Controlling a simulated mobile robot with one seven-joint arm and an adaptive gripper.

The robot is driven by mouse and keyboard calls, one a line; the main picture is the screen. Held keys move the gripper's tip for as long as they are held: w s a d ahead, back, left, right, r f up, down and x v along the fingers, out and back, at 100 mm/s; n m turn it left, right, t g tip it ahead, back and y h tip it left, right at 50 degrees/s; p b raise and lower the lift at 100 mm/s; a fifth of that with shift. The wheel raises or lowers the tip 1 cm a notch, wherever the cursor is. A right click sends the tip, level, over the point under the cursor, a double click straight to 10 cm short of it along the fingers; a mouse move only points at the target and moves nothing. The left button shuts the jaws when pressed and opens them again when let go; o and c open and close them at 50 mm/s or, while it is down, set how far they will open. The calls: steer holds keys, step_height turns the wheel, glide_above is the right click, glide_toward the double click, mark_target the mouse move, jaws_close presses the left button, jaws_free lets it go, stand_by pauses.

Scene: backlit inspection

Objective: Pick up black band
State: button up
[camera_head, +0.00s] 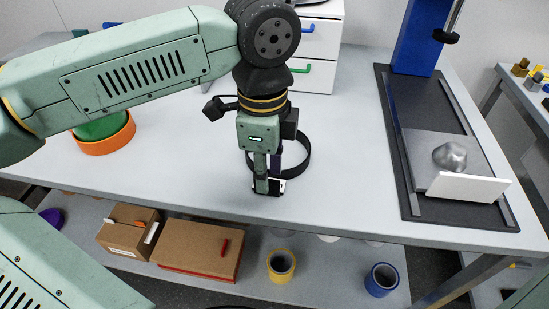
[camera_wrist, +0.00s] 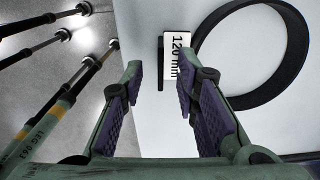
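The black band (camera_head: 307,155) is a wide ring lying on the white table; its left part is partly hidden behind my gripper in the head view. A white label reading "120 mm" with a dark edge (camera_wrist: 176,55) stands at the band's left side in the wrist view. The band also shows at the right of the wrist view (camera_wrist: 245,104). My gripper (camera_wrist: 159,70) points down with its two purple-padded fingers apart and nothing seen held. The label lies just beyond the fingertips, nearer the right finger; whether they touch is unclear. The band is right of both fingers.
An orange ring (camera_head: 105,142) with a green piece in it sits at the left of the table. White drawers (camera_head: 320,40) stand at the back. A dark-based stand (camera_head: 405,160) with a grey lump is at the right. The table between band and stand is clear.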

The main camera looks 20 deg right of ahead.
steer(key=shift+d+f, duration=0.1)
steer(key=shift+f, duration=1.4)
steer(key=shift+c, duration=0.3)
jaws_close()
